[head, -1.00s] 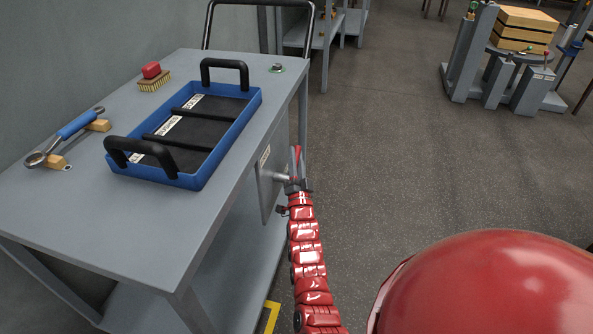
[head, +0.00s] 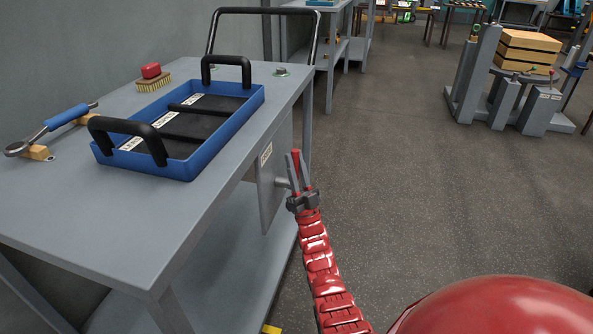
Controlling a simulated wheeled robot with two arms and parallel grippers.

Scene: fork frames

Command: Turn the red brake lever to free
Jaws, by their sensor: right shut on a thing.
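The red brake lever (head: 296,160) shows as a narrow red bar at the side of the grey cart, in front of a grey plate (head: 271,195). It points roughly upward in the picture. My right gripper (head: 298,168) is shut on the lever, with a dark finger on each side of it. The lever's lower part and its pivot are mostly hidden by the gripper. A small label (head: 265,156) is on the plate, too small to read. My left gripper is not in view.
The cart top (head: 190,225) carries a blue tray (head: 200,165) with black handles, a brush with a red knob (head: 151,78) and a blue-handled wrench (head: 66,117). Open floor (head: 400,170) lies to the right. A grey stand with a wooden crate (head: 527,50) is farther back.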

